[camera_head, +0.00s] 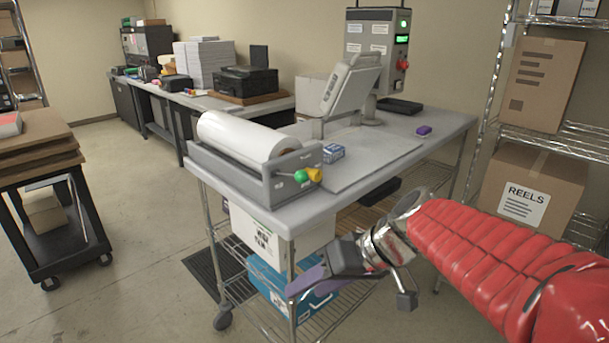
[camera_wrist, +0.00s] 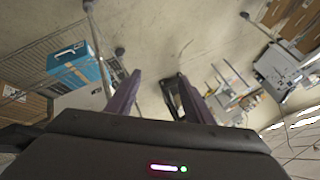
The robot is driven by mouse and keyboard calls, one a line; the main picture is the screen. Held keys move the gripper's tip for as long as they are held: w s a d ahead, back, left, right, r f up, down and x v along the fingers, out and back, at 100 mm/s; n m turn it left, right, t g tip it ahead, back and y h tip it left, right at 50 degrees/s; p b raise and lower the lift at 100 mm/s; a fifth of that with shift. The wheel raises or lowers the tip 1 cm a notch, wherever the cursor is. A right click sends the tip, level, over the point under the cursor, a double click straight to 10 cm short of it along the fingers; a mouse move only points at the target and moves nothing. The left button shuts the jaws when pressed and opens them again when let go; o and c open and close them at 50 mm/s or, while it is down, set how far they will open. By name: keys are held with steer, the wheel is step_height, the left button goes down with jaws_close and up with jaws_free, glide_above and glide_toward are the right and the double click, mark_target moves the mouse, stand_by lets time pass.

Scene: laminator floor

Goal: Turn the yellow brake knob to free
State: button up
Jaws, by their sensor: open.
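The yellow brake knob (camera_head: 315,174) sits on the front end plate of the grey roll holder (camera_head: 240,172), at the near corner of the bench. A green knob (camera_head: 300,176) is just left of it. A white roll (camera_head: 240,135) lies in the holder. My gripper (camera_head: 302,288) has purple fingers and is below the bench top, in front of the lower shelf, well under the knob and apart from it. In the wrist view the fingers (camera_wrist: 158,95) are spread with nothing between them. The knob cannot be made out in the wrist view.
The grey bench (camera_head: 430,128) carries a tilted press, a small blue box (camera_head: 333,153) and a purple item (camera_head: 424,131). A blue case (camera_head: 265,280) lies on its lower shelf. A cart (camera_head: 75,215) stands left. Open floor (camera_head: 150,240) lies between. A wire rack stands right.

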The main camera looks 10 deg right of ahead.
steer(key=w+r+t+y, duration=0.1)
steer(key=w+r+y, duration=0.15)
steer(key=w, duration=0.55)
steer(key=t+y, duration=0.2)
steer(key=t, duration=0.7)
glide_toward(319, 176)
steer(key=v, duration=0.3)
steer(key=shift+w+a, duration=0.1)
steer(key=shift+a, duration=0.05)
steer(key=x, duration=1.3)
steer(key=shift+w+a, duration=0.2)
steer(key=shift+c, duration=0.2)
